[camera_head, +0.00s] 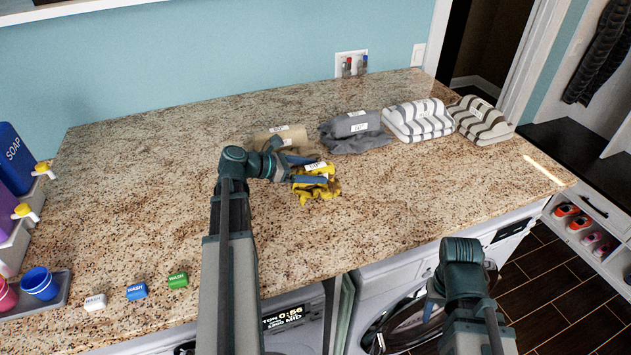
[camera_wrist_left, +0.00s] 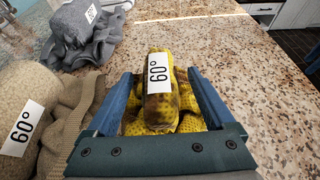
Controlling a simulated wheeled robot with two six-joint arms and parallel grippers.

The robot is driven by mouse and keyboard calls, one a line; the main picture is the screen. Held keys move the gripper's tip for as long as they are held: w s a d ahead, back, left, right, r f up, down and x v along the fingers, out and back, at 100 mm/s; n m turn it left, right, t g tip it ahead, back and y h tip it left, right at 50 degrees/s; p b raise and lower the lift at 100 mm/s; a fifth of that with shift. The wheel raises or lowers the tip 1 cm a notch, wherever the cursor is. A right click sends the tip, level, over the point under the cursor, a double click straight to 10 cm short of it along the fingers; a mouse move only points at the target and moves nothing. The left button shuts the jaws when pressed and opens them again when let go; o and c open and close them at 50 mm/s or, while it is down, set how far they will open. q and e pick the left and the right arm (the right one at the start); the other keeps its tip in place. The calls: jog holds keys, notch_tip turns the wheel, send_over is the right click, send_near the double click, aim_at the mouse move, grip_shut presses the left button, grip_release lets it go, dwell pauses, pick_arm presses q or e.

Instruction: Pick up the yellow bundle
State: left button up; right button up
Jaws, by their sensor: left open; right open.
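The yellow bundle (camera_head: 318,190) lies on the granite counter, with a white label reading 60° that is legible in the left wrist view (camera_wrist_left: 158,110). My left gripper (camera_head: 306,170) is open at the bundle. In the left wrist view its two blue fingers (camera_wrist_left: 163,88) stand on either side of the bundle, with gaps of patterned yellow cloth and counter showing. My right gripper is in the head view's lower right, over the washer front and away from the bundle; its fingertips are hidden.
A beige bundle (camera_head: 280,138) lies close beside the left gripper, with a grey bundle (camera_head: 352,130) and striped bundles (camera_head: 418,120) further right. Blue and pink cups (camera_head: 39,283) and several WASH blocks (camera_head: 136,291) sit at left. Counter right of the yellow bundle is clear.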

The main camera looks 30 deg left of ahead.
pick_arm(q)
jog(key=shift+b+x, duration=0.35)
jog(key=shift+x, duration=0.55)
jog(key=shift+w+d+f, duration=0.15)
jog(key=shift+w, duration=0.05)
grip_shut()
pick_arm(e)
jog(key=shift+f, duration=0.4)
pick_arm(q)
jog(key=shift+r, duration=0.3)
pick_arm(e)
jog(key=shift+r, duration=0.2)
